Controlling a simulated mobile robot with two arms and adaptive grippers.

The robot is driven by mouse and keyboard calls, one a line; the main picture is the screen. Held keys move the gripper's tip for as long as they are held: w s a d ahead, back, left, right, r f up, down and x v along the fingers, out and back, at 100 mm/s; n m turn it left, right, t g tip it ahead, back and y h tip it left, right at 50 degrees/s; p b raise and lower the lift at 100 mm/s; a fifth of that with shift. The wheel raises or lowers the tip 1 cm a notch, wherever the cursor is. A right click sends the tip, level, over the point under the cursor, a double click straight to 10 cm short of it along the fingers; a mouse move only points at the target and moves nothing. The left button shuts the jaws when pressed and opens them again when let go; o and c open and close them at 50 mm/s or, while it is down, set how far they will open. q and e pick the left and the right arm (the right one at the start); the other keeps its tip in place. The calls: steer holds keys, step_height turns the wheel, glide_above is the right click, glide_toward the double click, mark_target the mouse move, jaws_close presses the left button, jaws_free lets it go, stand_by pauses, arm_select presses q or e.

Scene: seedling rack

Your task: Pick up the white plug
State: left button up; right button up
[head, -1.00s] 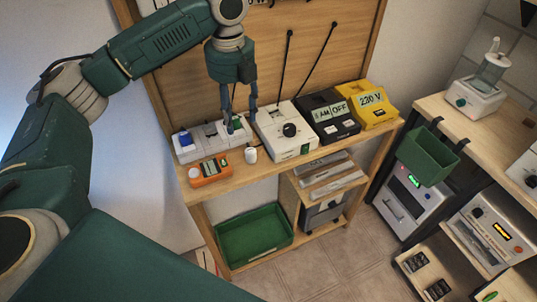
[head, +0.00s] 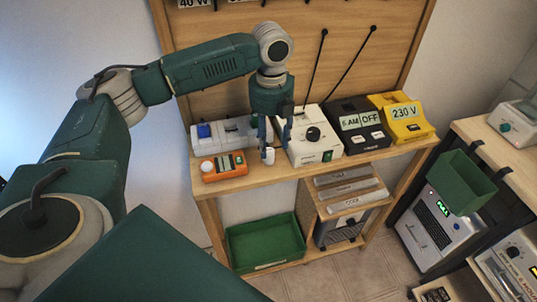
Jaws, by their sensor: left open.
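The white plug (head: 269,157) stands near the front edge of the wooden bench, between the orange meter and the white box with a black knob. My left gripper (head: 275,143) points down with its fingers apart, right at the plug. One finger is by the plug's left side and the other is to its right, close to the white box. The fingers partly hide the plug; I cannot tell whether they touch it. My right gripper is not in view.
The orange meter (head: 224,166) and a white socket strip (head: 222,132) are left of the plug. The white box (head: 312,145), a black box (head: 358,128) and a yellow box (head: 403,119) stand to the right. A green tray (head: 265,245) is below.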

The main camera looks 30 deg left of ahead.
mark_target(269, 150)
arm_select(q)
steer(key=f, duration=0.1)
steer(key=f+p, duration=0.1)
steer(key=f, duration=0.2)
steer(key=shift+a+f, duration=0.2)
steer(key=shift+a, duration=0.15)
steer(key=shift+f, duration=0.45)
jaws_close()
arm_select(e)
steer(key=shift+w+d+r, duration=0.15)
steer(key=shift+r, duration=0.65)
